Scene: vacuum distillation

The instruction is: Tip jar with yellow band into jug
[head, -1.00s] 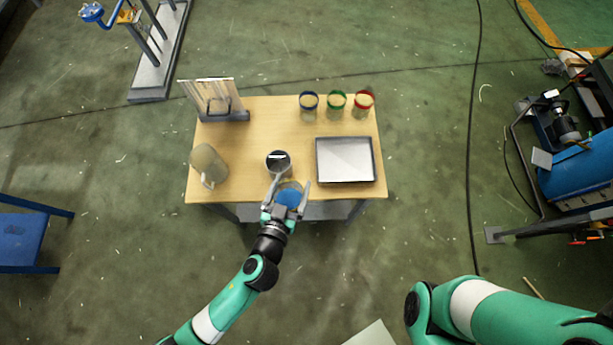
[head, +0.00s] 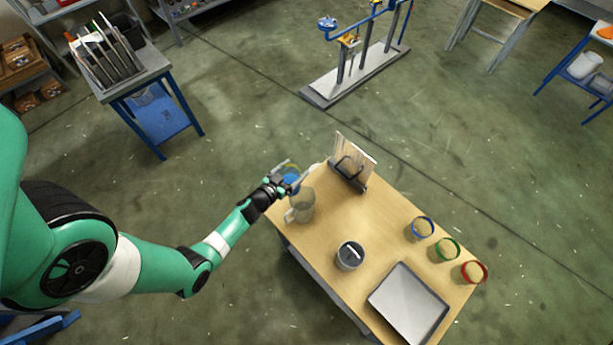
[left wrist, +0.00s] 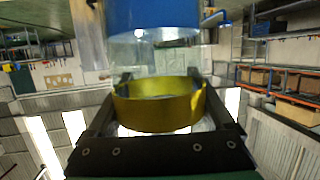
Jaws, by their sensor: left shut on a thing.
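The jar with the yellow band (left wrist: 160,105) is between the fingers of my left gripper (head: 290,178), which is shut on it. In the left wrist view the band sits between the fingers, and blue contents (left wrist: 165,15) fill the jar's far end at the top of the picture. In the head view the blue in the jar shows near the jug's rim. The clear jug (head: 302,207) stands upright on the table's left corner. The jar is held above or beside it; I cannot tell whether it is over the mouth. My right gripper is not in view.
The wooden table (head: 385,230) also bears a rack with an upright panel (head: 352,165), a dark-topped container (head: 350,256), a grey tray (head: 408,305), and jars with blue (head: 422,227), green (head: 447,248) and red (head: 473,271) bands. The table's middle is clear.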

